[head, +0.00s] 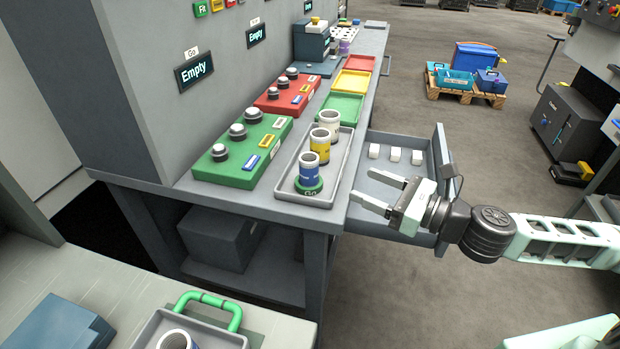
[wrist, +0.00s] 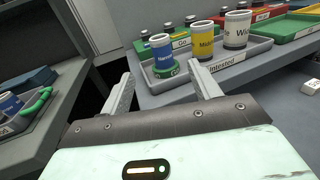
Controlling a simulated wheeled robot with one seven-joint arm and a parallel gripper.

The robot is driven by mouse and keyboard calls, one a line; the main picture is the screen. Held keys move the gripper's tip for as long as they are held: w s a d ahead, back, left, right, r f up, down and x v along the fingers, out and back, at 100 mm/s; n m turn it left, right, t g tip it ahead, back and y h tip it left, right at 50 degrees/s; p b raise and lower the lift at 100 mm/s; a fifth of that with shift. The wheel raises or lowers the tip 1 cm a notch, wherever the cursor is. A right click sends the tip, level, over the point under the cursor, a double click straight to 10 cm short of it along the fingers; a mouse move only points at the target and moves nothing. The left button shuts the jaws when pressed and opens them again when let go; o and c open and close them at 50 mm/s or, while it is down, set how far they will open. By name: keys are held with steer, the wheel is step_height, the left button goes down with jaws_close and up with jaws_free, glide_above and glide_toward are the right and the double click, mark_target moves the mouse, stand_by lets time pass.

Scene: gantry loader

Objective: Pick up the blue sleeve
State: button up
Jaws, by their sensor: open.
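The blue sleeve (head: 309,168) is a short upright hollow tube with a blue band and pale rim. It stands at the near end of a grey tray (head: 337,181), in or on a green ring marked "Go" (head: 308,188). It also shows in the wrist view (wrist: 163,54), beyond the fingers. My gripper (head: 371,189) is open and empty, to the right of the tray, with its fingers pointing towards the sleeve. The fingers (wrist: 160,80) are apart from the sleeve and touch nothing that I can see.
A yellow sleeve (head: 320,149) and a white sleeve (head: 329,124) stand behind the blue one in the tray. A green button box (head: 222,168) is to its left. An open drawer (head: 395,199) with white blocks lies below my gripper. Another blue-banded sleeve (wrist: 10,104) stands by a green handle.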

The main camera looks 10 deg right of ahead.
mark_target(317, 165)
steer(key=b+x, duration=0.4)
steer(key=x, duration=0.4)
steer(key=shift+w+a, duration=0.15)
steer(key=shift+a, duration=0.1)
steer(key=shift+x, duration=3.1)
steer(key=shift+w+d, duration=0.1)
steer(key=c, duration=1.2)
